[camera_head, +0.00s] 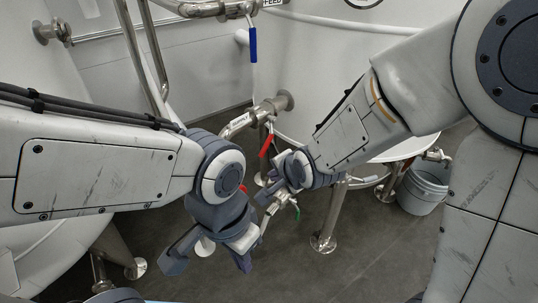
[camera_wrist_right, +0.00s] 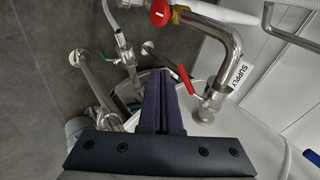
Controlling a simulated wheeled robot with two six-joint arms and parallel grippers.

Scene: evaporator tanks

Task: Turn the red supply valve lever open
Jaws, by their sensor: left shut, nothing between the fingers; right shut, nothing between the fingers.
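The red supply valve lever (camera_head: 267,146) hangs below the horizontal supply pipe (camera_head: 240,124) at the tank wall in the head view. In the right wrist view the red lever (camera_wrist_right: 187,80) slants from the valve beside the SUPPLY label (camera_wrist_right: 240,73). My right gripper (camera_head: 267,193) is just below the lever in the head view. In the right wrist view my right gripper's shut fingers (camera_wrist_right: 163,76) are empty, their tips close left of the lever's free end; I cannot tell whether they touch. My left gripper (camera_head: 243,262) is shut and empty, lower and nearer.
A blue lever (camera_head: 253,43) hangs from the upper pipe. A red round handle (camera_wrist_right: 160,12) is on piping in the wrist view. A smaller valve with a green handle (camera_head: 295,208) is below my right gripper. A grey bucket (camera_head: 424,187) stands right. Tank legs (camera_head: 327,220) rise from the floor.

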